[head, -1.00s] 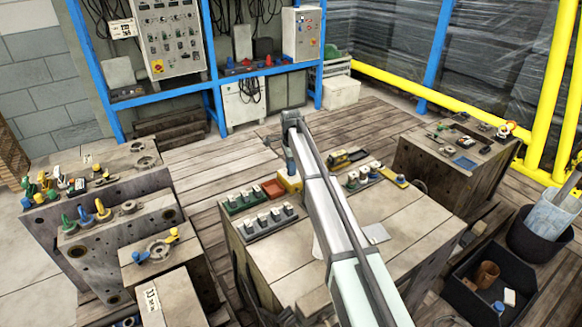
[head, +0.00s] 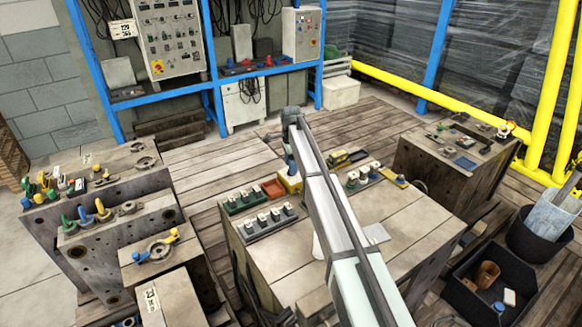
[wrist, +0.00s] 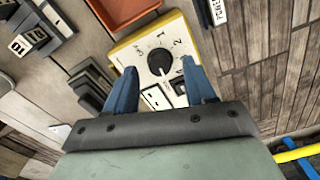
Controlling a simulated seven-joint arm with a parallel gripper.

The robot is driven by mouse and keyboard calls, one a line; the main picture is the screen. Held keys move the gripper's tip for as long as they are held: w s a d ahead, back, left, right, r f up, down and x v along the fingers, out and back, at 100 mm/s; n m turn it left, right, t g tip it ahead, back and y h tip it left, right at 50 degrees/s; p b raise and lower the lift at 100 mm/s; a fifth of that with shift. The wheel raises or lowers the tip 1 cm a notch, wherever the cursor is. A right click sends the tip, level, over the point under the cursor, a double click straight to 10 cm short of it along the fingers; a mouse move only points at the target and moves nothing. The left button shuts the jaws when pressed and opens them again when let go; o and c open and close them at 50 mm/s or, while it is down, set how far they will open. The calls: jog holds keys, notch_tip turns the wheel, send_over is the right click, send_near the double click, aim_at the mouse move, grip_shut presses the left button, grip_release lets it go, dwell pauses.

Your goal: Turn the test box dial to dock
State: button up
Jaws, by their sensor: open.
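The test box (wrist: 128,56) has a yellow body and a pale face. In the head view it is a small yellow block (head: 288,184) at the far edge of the middle bench, partly hidden by my arm. Its round black dial (wrist: 160,62) shows in the wrist view, with the marks 1 and 2 above it. Other lettering there is too small or slanted to read surely. A light line shows on the dial's lower side. My gripper (wrist: 160,68) is open, its two blue fingers on either side of the dial; contact cannot be told.
A red-brown tray (head: 273,189) lies left of the test box. A green rack (head: 243,202) and a grey rack (head: 270,222) of blocks stand nearby, with another rack (head: 362,180) to the right. The front of the wooden bench top (head: 400,222) is mostly clear.

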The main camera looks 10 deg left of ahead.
notch_tip(320, 180, up, 12)
jog(key=shift+r, duration=0.25)
dwell(0.4)
